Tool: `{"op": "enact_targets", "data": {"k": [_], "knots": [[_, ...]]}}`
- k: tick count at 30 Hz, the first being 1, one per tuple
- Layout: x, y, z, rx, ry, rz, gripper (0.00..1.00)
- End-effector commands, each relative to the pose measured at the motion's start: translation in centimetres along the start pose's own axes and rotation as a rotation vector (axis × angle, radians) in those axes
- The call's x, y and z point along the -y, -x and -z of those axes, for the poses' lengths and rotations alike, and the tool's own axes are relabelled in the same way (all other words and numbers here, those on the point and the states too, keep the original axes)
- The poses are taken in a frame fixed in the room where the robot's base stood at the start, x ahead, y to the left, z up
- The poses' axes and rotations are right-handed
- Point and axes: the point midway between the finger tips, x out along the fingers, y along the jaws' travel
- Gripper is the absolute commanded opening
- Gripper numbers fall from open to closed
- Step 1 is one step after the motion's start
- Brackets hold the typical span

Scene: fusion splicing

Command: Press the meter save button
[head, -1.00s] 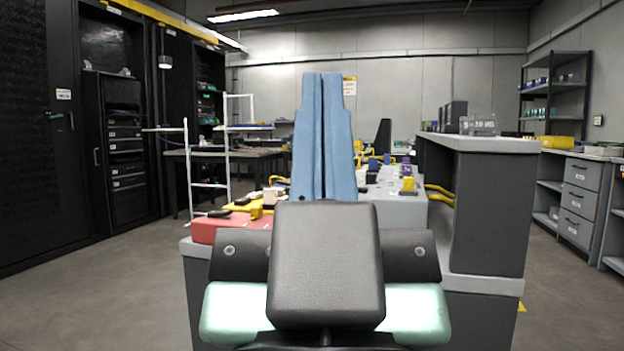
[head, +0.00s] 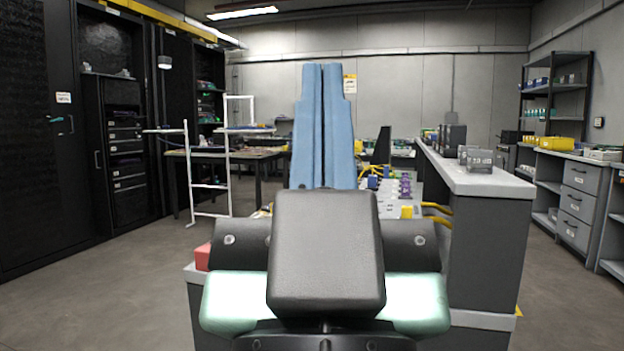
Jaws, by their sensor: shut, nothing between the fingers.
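My gripper (head: 322,70) rises in the middle of the head view as two long blue fingers lying side by side, shut and empty. My dark arm parts below it cover much of the bench behind. I cannot identify the meter or its save button for sure. A small grey box with a lettered face (head: 480,158) stands on the raised ledge to the right of my gripper, apart from it. Its lettering is too small to read surely.
The raised grey ledge (head: 505,184) runs along the bench's right side. Small yellow and purple items (head: 405,186) lie on the bench behind my arm. A red case (head: 203,257) shows at the left. A white rack (head: 210,186) stands further left. Floor is clear on both sides.

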Motion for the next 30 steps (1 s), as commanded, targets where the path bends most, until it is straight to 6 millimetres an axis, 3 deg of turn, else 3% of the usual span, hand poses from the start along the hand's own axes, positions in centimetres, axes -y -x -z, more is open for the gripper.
{"op": "enact_targets", "data": {"k": [1,3,30], "knots": [[0.0,-2.7,2.6,-0.001,0.000,0.000,0.00],[0.0,-4.5,4.3,-0.001,0.000,0.000,0.00],[0.0,-26.9,25.6,0.000,-0.001,0.002,0.00]]}}
